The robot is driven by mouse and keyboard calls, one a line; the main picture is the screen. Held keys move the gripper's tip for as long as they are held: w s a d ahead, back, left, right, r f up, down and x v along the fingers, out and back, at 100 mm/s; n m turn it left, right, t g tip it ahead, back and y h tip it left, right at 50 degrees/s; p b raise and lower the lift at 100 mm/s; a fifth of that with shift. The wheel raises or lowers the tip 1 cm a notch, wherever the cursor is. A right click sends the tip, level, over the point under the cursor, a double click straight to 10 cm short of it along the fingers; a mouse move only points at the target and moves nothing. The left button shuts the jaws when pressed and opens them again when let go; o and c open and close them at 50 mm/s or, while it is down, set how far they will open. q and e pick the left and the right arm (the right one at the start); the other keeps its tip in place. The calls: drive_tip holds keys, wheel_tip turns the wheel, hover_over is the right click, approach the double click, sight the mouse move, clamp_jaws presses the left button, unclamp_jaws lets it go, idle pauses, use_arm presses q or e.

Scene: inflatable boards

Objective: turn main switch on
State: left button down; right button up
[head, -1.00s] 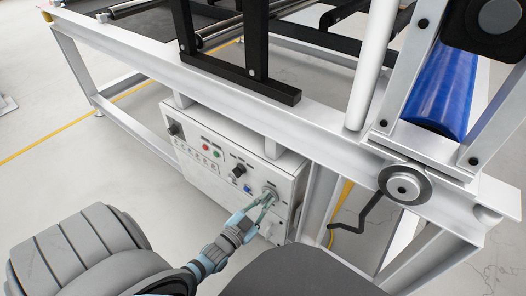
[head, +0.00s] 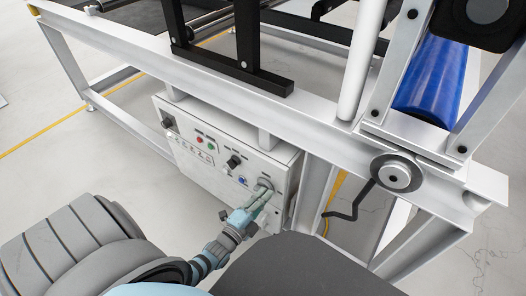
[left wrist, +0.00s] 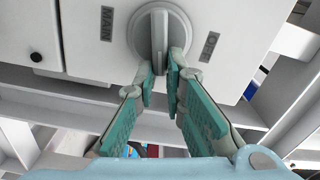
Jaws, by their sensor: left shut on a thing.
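The main switch is a round grey knob (left wrist: 160,35) with a raised grip bar, on the white control box (head: 215,167) under the machine frame. In the left wrist view the bar runs upright in the picture, with a "MAIN" label (left wrist: 106,20) to its left and another label (left wrist: 208,45) to its right. My left gripper (left wrist: 160,78) has its green-padded fingertips at the lower end of the bar, shut on it. In the head view the left gripper (head: 264,190) reaches the lower right of the box front and partly covers the knob. My right gripper is not in view.
The box also carries a red button (head: 199,140), a green button (head: 211,147), a black knob (head: 233,161) and a blue button (head: 242,181). A white frame beam (head: 230,103) runs above the box. A handwheel with a black crank (head: 397,177) is to the right.

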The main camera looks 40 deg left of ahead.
use_arm(q)
drive_tip(key=m, duration=0.2)
drive_tip(key=shift+f+m, duration=0.35)
drive_tip(key=shift+m, duration=0.05)
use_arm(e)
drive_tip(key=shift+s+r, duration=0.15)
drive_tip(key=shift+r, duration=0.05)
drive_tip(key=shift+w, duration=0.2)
use_arm(q)
drive_tip(key=c, duration=1.7)
unclamp_jaws()
drive_tip(key=shift+o, duration=0.2)
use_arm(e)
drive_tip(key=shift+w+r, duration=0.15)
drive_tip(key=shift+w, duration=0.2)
